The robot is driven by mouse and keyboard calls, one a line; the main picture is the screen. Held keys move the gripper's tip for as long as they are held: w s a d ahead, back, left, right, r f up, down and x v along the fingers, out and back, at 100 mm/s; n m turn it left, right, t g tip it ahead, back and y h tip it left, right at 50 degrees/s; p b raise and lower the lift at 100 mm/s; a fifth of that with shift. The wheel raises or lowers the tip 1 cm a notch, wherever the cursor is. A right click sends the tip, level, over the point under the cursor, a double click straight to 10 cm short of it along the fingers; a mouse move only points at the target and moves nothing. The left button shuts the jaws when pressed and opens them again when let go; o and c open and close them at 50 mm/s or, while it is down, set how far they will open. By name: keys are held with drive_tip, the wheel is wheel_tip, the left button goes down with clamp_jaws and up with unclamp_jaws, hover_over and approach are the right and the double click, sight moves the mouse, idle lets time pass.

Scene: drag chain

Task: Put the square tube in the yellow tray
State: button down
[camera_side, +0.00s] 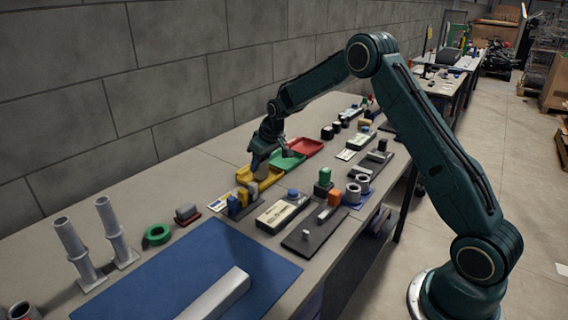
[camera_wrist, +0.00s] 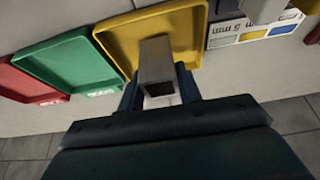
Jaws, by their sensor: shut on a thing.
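The square tube (camera_wrist: 156,62) is grey and hollow, with its open end facing the wrist camera. My gripper (camera_wrist: 158,90) is shut on it, one finger on each side. In the wrist view the tube's far end overlaps the yellow tray (camera_wrist: 118,42). In the side view my gripper (camera_side: 263,158) points down over the yellow tray (camera_side: 243,174), and a tan-grey piece, apparently the tube (camera_side: 261,173), shows below the fingers. I cannot tell whether the tube touches the tray floor.
A green tray (camera_side: 290,160) and a red tray (camera_side: 306,147) stand beside the yellow one. A labelled board (camera_wrist: 262,30) lies on the yellow tray's other side. Several fixtures with blocks, including a black plate (camera_side: 305,240), stand nearer the camera. A grey wall runs behind the table.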

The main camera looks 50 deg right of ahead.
drive_tip(key=shift+f, duration=0.2)
drive_tip(key=shift+f, duration=0.15)
drive_tip(key=c, duration=1)
unclamp_jaws()
drive_tip(key=shift+o, duration=0.2)
drive_tip(key=v, duration=1.2)
drive_tip(key=shift+s, duration=0.1)
